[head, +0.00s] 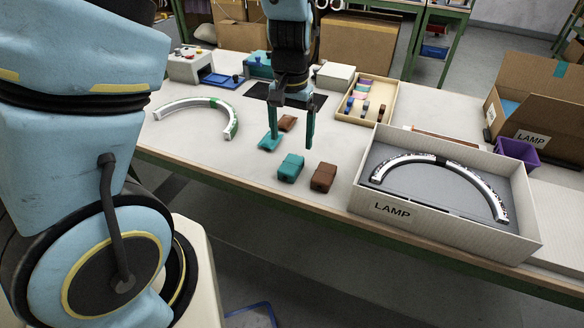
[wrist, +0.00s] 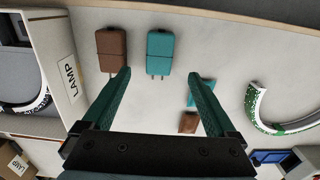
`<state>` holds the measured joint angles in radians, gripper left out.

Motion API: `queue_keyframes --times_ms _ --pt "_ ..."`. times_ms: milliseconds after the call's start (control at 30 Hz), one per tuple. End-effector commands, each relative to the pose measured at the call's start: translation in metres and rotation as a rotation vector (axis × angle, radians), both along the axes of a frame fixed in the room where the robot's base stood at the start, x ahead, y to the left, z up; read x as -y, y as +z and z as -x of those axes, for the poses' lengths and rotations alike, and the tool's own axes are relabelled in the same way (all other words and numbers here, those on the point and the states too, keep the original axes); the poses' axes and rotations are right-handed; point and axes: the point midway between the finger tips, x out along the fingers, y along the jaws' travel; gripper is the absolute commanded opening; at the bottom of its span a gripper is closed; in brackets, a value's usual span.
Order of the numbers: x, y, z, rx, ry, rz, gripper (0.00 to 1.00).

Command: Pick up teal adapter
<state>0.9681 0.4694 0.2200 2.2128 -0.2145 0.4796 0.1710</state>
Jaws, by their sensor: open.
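A teal adapter (head: 291,167) lies on the table in front of my gripper in the head view. In the wrist view this teal adapter (wrist: 160,45) lies beyond the fingertips, between their lines, with two prongs pointing towards my gripper. A second teal piece (head: 269,143) lies farther left by one finger; in the wrist view it (wrist: 208,90) is partly hidden behind the right finger. My gripper (head: 291,143) points down with its fingers wide apart. Nothing is between the fingers, and it also shows in the wrist view (wrist: 158,75).
A brown adapter (head: 323,177) lies just right of the teal one. Another brown piece (head: 287,123) lies behind the fingers. A grey box marked LAMP (head: 396,211) holds a white arc at right. Another white arc (head: 180,105) lies at left. A wooden tray (head: 389,107) stands behind.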

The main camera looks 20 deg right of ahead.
Motion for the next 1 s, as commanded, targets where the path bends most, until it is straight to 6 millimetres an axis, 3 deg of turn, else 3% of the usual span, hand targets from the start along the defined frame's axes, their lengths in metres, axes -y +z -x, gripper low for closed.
queue_keyframes --times_ms 100,367,633,1000 --pt "-0.001 -0.017 0.000 -0.002 0.001 -0.002 0.93" --pt "-0.001 -0.033 0.001 -0.002 0.002 -0.002 0.93" --pt "-0.002 -0.068 0.003 -0.002 0.002 -0.001 0.93" --pt "-0.001 -0.077 0.003 0.001 0.001 0.002 0.91"
